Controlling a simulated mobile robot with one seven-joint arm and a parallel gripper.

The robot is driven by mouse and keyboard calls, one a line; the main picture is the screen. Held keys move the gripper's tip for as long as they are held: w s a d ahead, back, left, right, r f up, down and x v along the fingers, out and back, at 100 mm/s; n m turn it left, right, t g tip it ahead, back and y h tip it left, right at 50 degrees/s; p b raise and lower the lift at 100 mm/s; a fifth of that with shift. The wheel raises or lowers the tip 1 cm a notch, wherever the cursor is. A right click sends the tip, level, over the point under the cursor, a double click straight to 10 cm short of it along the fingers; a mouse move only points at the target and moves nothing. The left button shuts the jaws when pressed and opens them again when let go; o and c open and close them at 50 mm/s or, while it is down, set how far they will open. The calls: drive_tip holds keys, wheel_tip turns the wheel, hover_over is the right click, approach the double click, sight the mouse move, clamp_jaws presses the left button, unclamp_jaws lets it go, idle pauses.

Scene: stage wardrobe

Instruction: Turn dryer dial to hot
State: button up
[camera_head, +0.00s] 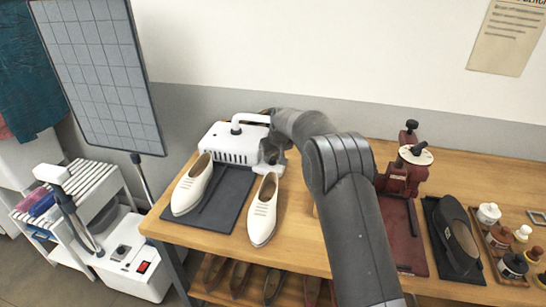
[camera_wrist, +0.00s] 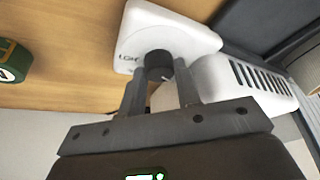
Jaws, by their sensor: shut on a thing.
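The white dryer (camera_head: 226,150), with a row of dark vents and a handle-like tube on top, stands at the back left of the wooden table. It also shows in the wrist view (camera_wrist: 268,80). Its black dial (camera_wrist: 158,66) sits on a white panel (camera_wrist: 185,28), with lettering beside it that I cannot read clearly. My gripper (camera_wrist: 160,88) is shut on the dial, one finger on each side. In the head view my gripper (camera_head: 272,152) is at the dryer's right end, and the dial is hidden behind my arm. The dial's exact setting is unclear.
A red press (camera_head: 402,185), a black shoe (camera_head: 458,240) and several small bottles (camera_head: 502,236) stand to the right. A green round item (camera_wrist: 12,62) lies near the dryer.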

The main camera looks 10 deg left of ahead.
drive_tip(key=m+h, duration=0.1)
drive_tip(key=m, duration=0.1)
drive_tip(key=m+t, duration=0.1)
drive_tip(key=m, duration=0.2)
drive_tip(key=shift+a+h, duration=0.2)
drive_tip(key=shift+h, duration=0.2)
drive_tip(key=m+h, duration=0.2)
drive_tip(key=m, duration=0.3)
drive_tip(key=shift+a+m, duration=0.15)
drive_tip(key=shift+m, duration=0.15)
drive_tip(key=m+h, duration=0.1)
drive_tip(key=m, duration=0.3)
drive_tip(key=shift+m+g+h, duration=0.3)
drive_tip(key=shift+g+h, duration=0.1)
drive_tip(key=m+g+h, duration=0.1)
drive_tip(key=m, duration=0.3)
drive_tip(key=shift+w+a, duration=0.1)
drive_tip(key=shift+a, duration=0.05)
drive_tip(key=shift+m+g, duration=0.3)
drive_tip(key=shift+m, duration=0.2)
drive_tip(key=o, duration=1)
drive_tip(key=shift+c, duration=0.2)
